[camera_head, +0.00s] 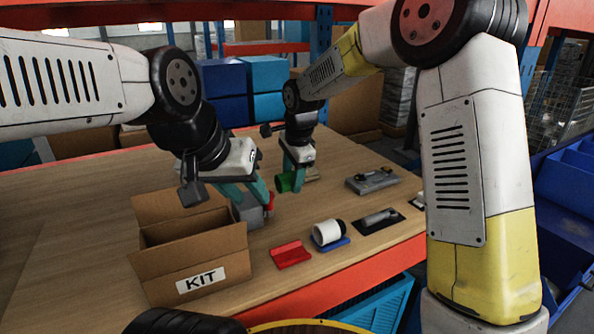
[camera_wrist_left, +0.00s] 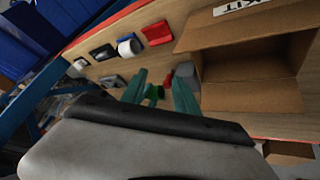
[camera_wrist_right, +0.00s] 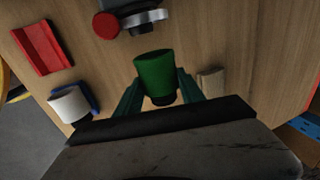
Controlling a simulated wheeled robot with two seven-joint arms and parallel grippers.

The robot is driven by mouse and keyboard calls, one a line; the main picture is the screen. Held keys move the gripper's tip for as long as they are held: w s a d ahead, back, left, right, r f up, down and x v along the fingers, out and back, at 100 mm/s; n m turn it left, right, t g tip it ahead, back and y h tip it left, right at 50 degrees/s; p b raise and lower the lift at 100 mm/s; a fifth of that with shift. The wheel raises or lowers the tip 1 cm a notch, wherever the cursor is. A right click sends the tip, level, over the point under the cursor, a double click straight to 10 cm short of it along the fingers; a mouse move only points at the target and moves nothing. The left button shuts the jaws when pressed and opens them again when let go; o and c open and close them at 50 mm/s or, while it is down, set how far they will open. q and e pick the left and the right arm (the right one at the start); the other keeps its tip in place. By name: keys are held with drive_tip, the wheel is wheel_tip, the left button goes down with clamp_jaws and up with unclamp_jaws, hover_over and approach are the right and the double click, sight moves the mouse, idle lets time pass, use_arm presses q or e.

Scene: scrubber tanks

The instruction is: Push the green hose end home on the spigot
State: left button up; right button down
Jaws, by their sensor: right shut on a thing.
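The green hose end (camera_head: 286,182) is a short green cylinder with a dark lower part. It also shows in the right wrist view (camera_wrist_right: 155,75). My right gripper (camera_head: 297,160) is shut on it, one teal finger on each side, above the table. A grey fitting (camera_head: 248,209) with a red round part (camera_head: 271,201) stands left of the hose end; in the right wrist view the fitting (camera_wrist_right: 140,20) lies apart from it. I cannot make out the spigot clearly. My left gripper (camera_head: 246,192) is over the grey fitting, fingers spread, with nothing visibly held between them.
An open cardboard KIT box (camera_head: 200,270) stands at front left. A pale wooden piece (camera_wrist_right: 212,82) lies near the hose end.

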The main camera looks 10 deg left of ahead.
drive_tip(key=shift+f, duration=2.4)
drive_tip(key=shift+s+a+f, duration=0.1)
drive_tip(key=shift+a+f, duration=0.05)
drive_tip(key=shift+f, duration=0.05)
drive_tip(key=shift+s+a, duration=0.45)
drive_tip(key=shift+a, duration=0.2)
drive_tip(key=shift+s+a+r, duration=0.1)
drive_tip(key=shift+s+a, duration=0.45)
drive_tip(key=shift+a, duration=0.25)
drive_tip(key=shift+s+a, duration=0.55)
drive_tip(key=shift+a, duration=0.25)
idle(0.3)
drive_tip(key=c, duration=0.6)
unclamp_jaws()
drive_tip(key=shift+c, duration=0.2)
